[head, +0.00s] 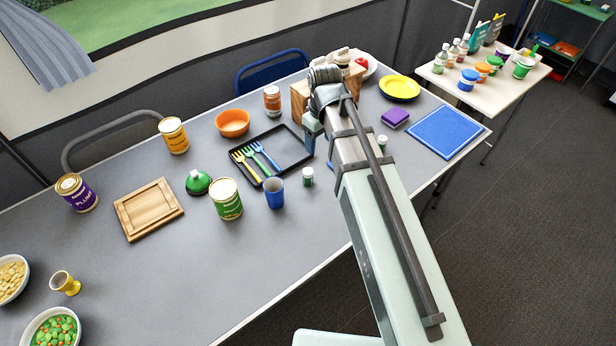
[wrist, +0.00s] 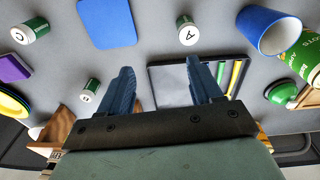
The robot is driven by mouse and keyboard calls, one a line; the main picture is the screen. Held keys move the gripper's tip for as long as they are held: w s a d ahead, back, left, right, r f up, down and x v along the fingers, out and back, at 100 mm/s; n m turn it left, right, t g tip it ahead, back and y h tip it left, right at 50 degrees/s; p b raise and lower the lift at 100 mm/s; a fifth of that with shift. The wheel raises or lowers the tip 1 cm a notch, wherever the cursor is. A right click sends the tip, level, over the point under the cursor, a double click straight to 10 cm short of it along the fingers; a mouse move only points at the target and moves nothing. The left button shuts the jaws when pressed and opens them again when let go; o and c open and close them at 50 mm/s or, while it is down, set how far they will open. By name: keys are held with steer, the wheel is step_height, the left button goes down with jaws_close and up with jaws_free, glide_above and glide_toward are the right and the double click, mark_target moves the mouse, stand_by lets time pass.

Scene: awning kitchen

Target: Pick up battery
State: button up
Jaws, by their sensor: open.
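Several green-and-white batteries stand or lie on the grey table. In the wrist view, one battery marked A (wrist: 188,32) is at the top middle, one marked C (wrist: 30,30) at the top left, and another (wrist: 90,88) at the left. In the head view, one battery (head: 308,177) is right of the blue cup (head: 274,194), and another (head: 382,142) shows just right of my arm. My gripper (wrist: 158,80) is open and empty, its two blue fingers apart above the table and touching no battery. In the head view my arm hides part of the table.
A black tray (head: 290,172) with colored forks lies left of my gripper. A wooden block (head: 299,98) stands behind it. A green can (head: 226,200), purple sponge (head: 395,118), yellow bowl (head: 399,87) and blue mat (head: 445,133) are around.

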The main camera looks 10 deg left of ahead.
mark_target(308, 171)
steer(key=s+a, duration=0.3)
steer(key=s, duration=0.1)
steer(key=shift+g, duration=0.4)
step_height(308, 171, down, 8)
steer(key=shift+a+r, duration=0.1)
steer(key=shift+r, duration=0.1)
steer(key=shift+f, duration=0.15)
steer(key=shift+w+f, duration=0.2)
steer(key=shift+f, duration=1.05)
steer(key=shift+w+f, duration=0.15)
steer(key=shift+f, duration=1.1)
steer(key=shift+c, duration=0.3)
jaws_close()
